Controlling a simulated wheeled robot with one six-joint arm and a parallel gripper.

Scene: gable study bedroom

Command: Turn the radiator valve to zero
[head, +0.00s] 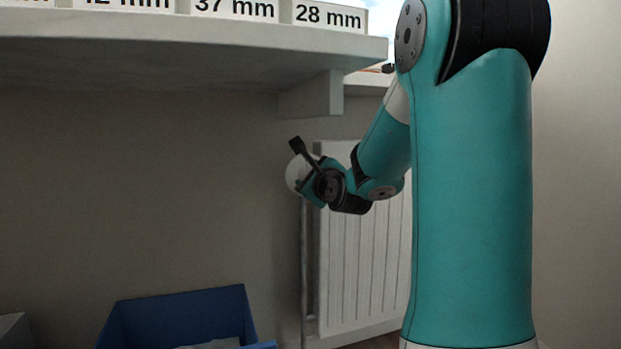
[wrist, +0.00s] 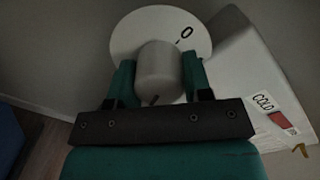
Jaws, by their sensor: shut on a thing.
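The radiator valve shows in the wrist view as a grey round knob (wrist: 158,68) in front of a white disc (wrist: 130,35). The disc bears a black "0" and a short tick at its upper right. A small dark mark shows low on the knob, away from the 0. My gripper (wrist: 158,78) is shut on the knob, one teal finger on each side. In the head view my gripper (head: 318,188) is at the white disc (head: 295,172), by the upper left corner of the white radiator (head: 365,250). The fingers hide part of the disc.
A blue bin (head: 185,315) stands below left. A pipe (head: 304,260) runs down beside the radiator.

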